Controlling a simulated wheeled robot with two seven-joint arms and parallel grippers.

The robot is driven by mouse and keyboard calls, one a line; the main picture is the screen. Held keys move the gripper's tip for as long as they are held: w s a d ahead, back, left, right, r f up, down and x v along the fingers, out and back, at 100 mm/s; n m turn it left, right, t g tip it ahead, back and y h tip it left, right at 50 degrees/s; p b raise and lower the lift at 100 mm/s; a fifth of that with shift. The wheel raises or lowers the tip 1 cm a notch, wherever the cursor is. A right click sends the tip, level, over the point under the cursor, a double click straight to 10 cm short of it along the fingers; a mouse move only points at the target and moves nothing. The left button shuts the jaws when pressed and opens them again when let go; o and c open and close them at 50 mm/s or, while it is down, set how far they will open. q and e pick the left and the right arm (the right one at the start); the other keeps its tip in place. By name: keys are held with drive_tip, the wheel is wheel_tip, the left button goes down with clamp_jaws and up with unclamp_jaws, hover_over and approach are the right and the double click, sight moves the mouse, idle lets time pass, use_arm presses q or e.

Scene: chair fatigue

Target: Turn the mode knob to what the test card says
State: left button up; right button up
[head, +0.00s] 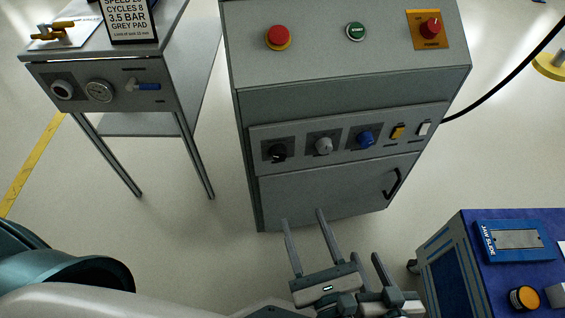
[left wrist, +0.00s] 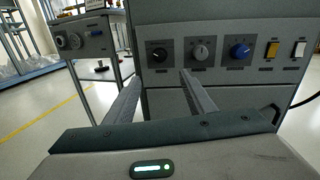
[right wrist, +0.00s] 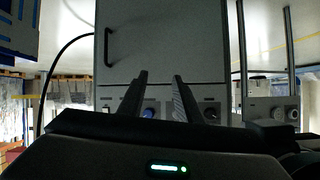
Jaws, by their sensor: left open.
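The grey machine's front panel (head: 255,165) carries a black knob (head: 278,153), a grey knob (head: 324,146) and a blue knob (head: 366,139) in a row. Their labels are too small to read, so I cannot tell which is the mode knob. The test card (head: 128,22) is cut off at the top; its visible lines give speed, "CYCLES 8", "3.5 BAR" and "GREY PAD". My left gripper (head: 302,217) is open and empty, short of the panel; in the left wrist view the black knob (left wrist: 158,54) shows just beyond its fingertips. My right gripper (right wrist: 160,80) is open and empty.
Yellow and white switches (head: 398,132) sit right of the knobs. On top are a red button (head: 278,37), a green button (head: 356,31) and a red knob (head: 430,27). A side stand (head: 100,70) is left; a blue cart (head: 460,260) is at lower right.

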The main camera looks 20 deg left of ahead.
sight(280, 158)
use_arm(q)
drive_tip(key=shift+w, duration=0.1)
drive_tip(key=p+x, duration=0.1)
drive_tip(key=x, duration=1.4)
drive_tip(key=shift+w+a+r, duration=0.1)
drive_tip(key=shift+w+a, duration=0.1)
drive_tip(key=shift+w, duration=0.05)
drive_tip(key=shift+x, duration=0.85)
use_arm(e)
drive_tip(key=s+f+g, duration=0.1)
drive_tip(key=s+d+f+g, duration=0.1)
drive_tip(key=shift+d+f, duration=0.1)
drive_tip(key=shift+f, duration=0.25)
use_arm(q)
drive_tip(key=c, duration=1)
use_arm(e)
drive_tip(key=shift+d, duration=0.15)
